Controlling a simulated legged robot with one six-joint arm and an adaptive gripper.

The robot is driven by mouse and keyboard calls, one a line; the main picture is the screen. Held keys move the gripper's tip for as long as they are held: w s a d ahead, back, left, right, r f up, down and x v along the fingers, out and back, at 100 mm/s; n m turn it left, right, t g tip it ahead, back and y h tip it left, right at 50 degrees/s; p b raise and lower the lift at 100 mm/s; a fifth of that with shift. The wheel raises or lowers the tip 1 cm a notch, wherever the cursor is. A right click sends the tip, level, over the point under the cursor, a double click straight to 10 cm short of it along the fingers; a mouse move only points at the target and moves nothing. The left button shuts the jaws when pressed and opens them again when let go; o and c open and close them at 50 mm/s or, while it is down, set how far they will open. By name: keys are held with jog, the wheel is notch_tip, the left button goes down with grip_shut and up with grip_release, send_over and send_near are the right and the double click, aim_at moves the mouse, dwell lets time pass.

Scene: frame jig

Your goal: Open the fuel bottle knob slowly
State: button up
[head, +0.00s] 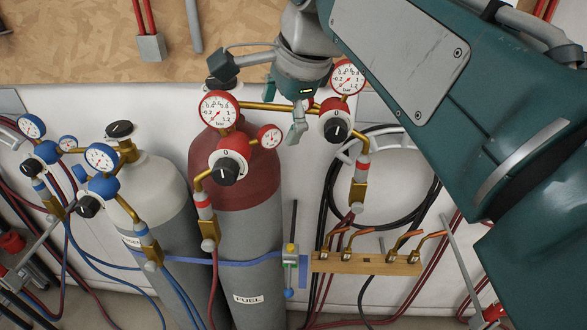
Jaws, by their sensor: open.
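The fuel bottle (249,210) is a grey cylinder with a dark red top and a FUEL label, standing upright left of centre in the head view. A black knob (222,83) shows at its top, partly hidden by a dark block on my wrist and a red-rimmed gauge. A red regulator with a black dial knob (228,172) sits in front of the bottle. My gripper (294,117) is open and points down, to the right of the bottle's top knob and apart from it. One finger shows clearly; the other is mostly hidden behind the brass pipe and gripper body.
A grey bottle with a black top knob (120,129) and blue gauges stands at left. Another red gauge (347,76) and regulator (335,126) are close right of my gripper. Torch tips sit in a wooden rack (366,263). Hoses hang on the white wall.

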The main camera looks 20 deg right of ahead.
jog(key=s+d+f+n+h, duration=0.1)
jog(key=s+f+n, duration=0.3)
jog(key=f+n, duration=0.2)
jog(key=shift+s+f+t, duration=0.3)
jog(key=shift+s+f, duration=0.1)
jog(key=shift+f, duration=0.3)
jog(key=shift+d+f+n, duration=0.1)
jog(key=shift+d+n, duration=0.1)
jog(key=shift+n, duration=0.1)
